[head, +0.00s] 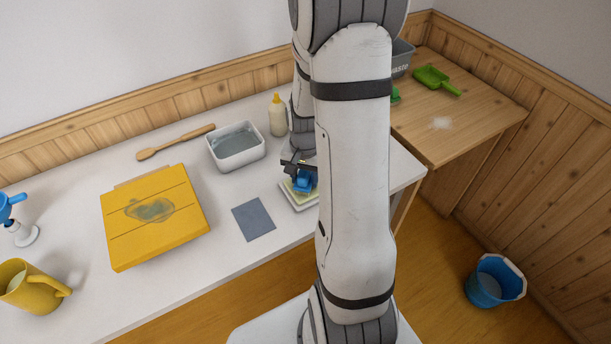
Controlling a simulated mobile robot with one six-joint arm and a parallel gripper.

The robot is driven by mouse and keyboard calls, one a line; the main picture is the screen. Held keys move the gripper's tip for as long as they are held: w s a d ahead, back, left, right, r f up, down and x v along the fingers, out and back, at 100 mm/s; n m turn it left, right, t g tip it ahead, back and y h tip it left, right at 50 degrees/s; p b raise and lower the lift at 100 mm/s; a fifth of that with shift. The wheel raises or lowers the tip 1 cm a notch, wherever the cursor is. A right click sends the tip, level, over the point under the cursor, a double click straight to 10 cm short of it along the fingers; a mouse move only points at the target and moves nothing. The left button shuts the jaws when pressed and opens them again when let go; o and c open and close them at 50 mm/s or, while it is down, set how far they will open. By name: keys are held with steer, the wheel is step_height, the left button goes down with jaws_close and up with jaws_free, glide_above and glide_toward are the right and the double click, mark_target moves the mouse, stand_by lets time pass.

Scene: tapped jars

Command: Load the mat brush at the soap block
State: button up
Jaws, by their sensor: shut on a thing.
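My gripper (299,168) is shut on a blue brush (304,184), right of the middle of the white table. The brush is over the pale yellow soap block, which lies in a white dish (296,206). Only a strip of the soap block (290,190) shows beside the brush. The brush looks low against the soap, but I cannot tell whether its bristles touch it. My arm hides the right side of the dish. A yellow slatted mat (180,232) lies left of centre with a grey-green smear on it.
A grey cloth (254,220) lies between mat and dish. A yellow jug (25,292) is front left. A blue bucket (485,287) is on the floor.

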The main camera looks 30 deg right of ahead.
steer(key=shift+r+p, duration=2.55)
steer(key=shift+r, duration=0.95)
